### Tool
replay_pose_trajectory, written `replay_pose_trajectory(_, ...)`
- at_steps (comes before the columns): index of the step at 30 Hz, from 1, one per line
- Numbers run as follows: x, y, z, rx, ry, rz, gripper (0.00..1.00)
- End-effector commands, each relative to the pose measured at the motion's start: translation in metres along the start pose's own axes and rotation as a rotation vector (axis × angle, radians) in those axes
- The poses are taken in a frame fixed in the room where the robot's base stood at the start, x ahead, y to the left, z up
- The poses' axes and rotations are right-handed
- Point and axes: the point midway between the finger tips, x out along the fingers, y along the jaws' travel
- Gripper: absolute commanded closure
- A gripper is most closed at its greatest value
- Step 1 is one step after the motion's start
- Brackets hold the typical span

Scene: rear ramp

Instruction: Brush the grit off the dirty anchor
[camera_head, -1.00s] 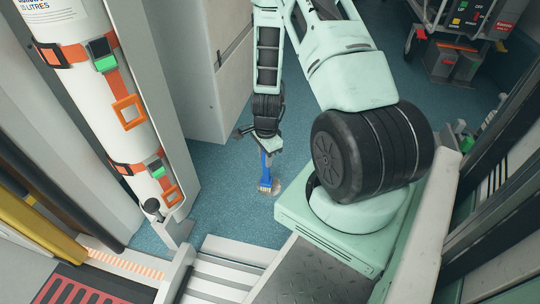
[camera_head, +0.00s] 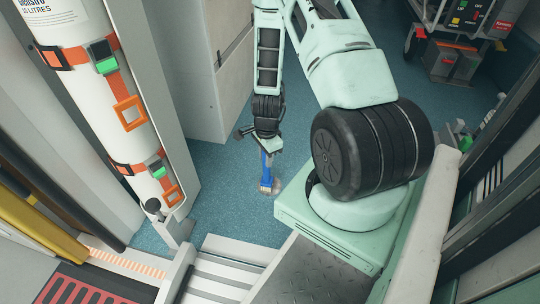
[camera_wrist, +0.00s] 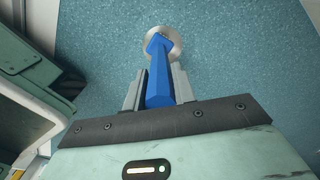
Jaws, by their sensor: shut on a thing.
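My gripper (camera_wrist: 158,90) is shut on the handle of a blue brush (camera_wrist: 158,68), which also shows in the head view (camera_head: 266,178). The brush points down, and its bristle end is at the floor anchor. The anchor (camera_wrist: 174,37) is a round, pale metal disc set in the blue floor; in the head view its edge (camera_head: 277,191) shows beside the bristles. The brush head covers part of the anchor. I cannot tell how much grit is on it.
A white cylinder (camera_head: 95,95) with orange straps stands at the left. A grey cabinet (camera_head: 205,60) is behind the arm. A ribbed ramp edge (camera_head: 225,268) lies in front. Blue floor (camera_head: 220,200) around the anchor is clear.

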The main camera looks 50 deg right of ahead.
Motion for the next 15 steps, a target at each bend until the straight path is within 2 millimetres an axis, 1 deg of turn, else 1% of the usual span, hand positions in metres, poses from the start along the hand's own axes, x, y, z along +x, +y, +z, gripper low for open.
replay_pose_trajectory(3, -0.0017, -0.0051, 0.005, -0.001, 0.0, -0.001, 0.96)
replay_pose_trajectory(11, -0.001, -0.0054, 0.0052, 0.001, 0.0, -0.001, 0.96)
replay_pose_trajectory(15, -0.0072, -0.0056, 0.0052, 0.001, 0.0, -0.001, 0.96)
